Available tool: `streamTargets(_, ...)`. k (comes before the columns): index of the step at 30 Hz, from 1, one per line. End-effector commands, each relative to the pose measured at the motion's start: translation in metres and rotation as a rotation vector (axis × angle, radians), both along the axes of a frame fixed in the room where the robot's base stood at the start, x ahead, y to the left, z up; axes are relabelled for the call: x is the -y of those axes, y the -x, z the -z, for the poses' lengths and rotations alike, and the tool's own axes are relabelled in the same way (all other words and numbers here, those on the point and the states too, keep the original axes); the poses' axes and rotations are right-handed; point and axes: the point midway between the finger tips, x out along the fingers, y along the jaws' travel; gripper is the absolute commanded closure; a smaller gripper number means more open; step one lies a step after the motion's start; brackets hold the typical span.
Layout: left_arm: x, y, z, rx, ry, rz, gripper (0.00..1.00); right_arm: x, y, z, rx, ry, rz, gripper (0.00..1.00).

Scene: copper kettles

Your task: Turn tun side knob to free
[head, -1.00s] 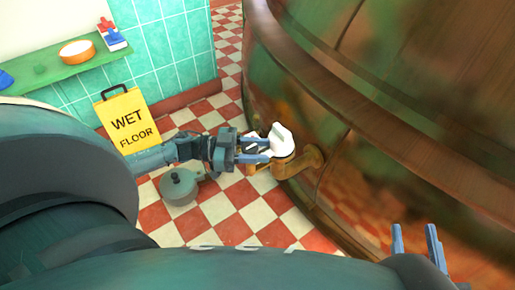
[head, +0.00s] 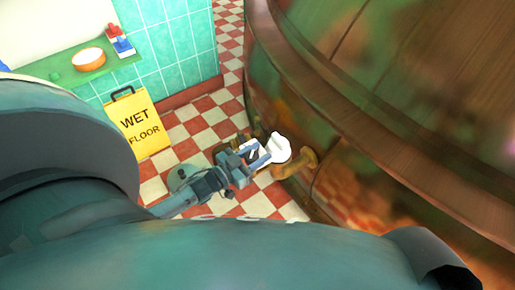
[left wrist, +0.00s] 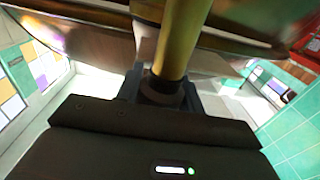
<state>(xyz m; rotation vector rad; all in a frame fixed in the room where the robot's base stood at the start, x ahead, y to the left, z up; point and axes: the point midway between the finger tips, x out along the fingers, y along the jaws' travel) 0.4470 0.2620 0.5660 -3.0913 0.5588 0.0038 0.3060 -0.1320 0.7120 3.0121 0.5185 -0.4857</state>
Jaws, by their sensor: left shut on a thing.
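The tun (head: 340,110) is a large, copper-brown vessel with green patches, filling the right of the head view. A brass spout (head: 302,162) sticks out of its lower left side, with a white knob (head: 279,147) at its outer end. My left gripper (head: 262,153) reaches in from the lower left and is shut on the white knob. In the left wrist view a yellow brass pipe (left wrist: 181,38) runs up from between the fingers (left wrist: 160,88). The fingertips' exact contact is hidden there. My right gripper is out of view.
A yellow wet floor sign (head: 139,122) stands by the tiled wall. A grey-green pot (head: 180,176) sits on the checkered floor, partly behind my left arm. A green shelf (head: 85,75) holds a round orange-rimmed bowl (head: 89,59). Floor left of the tun is mostly clear.

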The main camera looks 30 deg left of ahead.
Motion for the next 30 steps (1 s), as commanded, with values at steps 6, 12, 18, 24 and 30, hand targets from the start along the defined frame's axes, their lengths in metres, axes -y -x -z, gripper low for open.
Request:
streamTargets(6,-0.0012,0.0002,-0.0007,0.0,0.004,-0.109,0.86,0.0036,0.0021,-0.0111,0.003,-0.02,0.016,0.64)
streamTargets(12,-0.0025,-0.0003,0.0,0.0,0.002,-0.158,0.86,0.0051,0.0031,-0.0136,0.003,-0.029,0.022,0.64)
streamTargets(18,-0.0033,-0.0005,0.0003,0.001,0.001,-0.172,0.85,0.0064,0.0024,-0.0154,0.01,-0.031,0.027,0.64)
streamTargets(24,-0.0034,-0.0006,0.0003,0.001,0.0,-0.171,0.85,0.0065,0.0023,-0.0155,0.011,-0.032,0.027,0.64)
streamTargets(30,-0.0033,-0.0008,0.0001,0.002,0.0,-0.171,0.54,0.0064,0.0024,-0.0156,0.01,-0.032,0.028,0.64)
